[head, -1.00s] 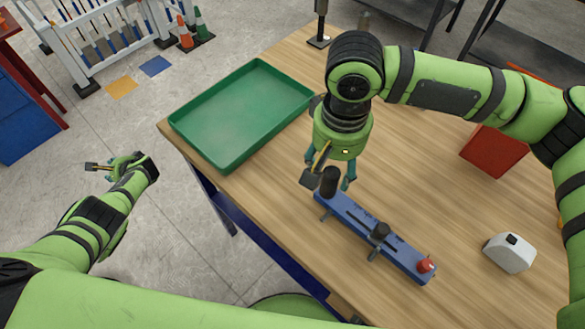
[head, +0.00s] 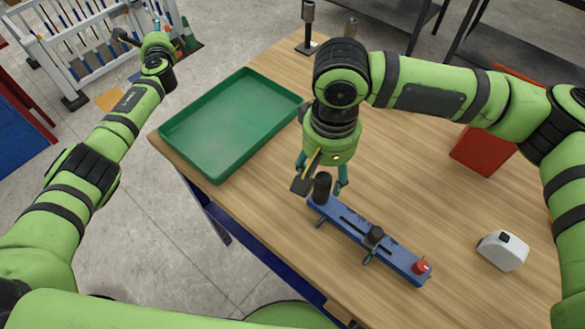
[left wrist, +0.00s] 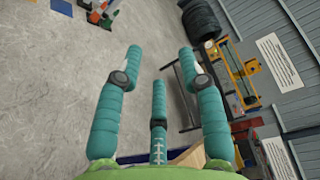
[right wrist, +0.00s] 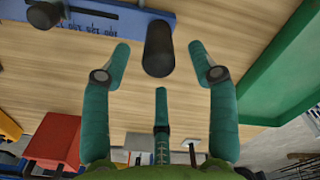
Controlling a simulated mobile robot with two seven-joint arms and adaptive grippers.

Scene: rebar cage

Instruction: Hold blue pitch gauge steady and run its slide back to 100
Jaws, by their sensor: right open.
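The blue pitch gauge (head: 350,222) lies on the wooden table, with a black upright post (head: 321,186) at its left end and a red knob (head: 421,266) at its right end. Its black slide (head: 374,237) stands past the middle, nearer the red knob. My right gripper (head: 320,178) is open around or just behind the post; contact cannot be told. My left gripper (left wrist: 160,55) is open and empty, off the table.
An empty green tray (head: 230,125) lies left of my right gripper. A white boxy item (head: 502,250) sits right of the gauge, and a red box (head: 483,150) is farther back. A dark stand (head: 307,30) is at the far edge.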

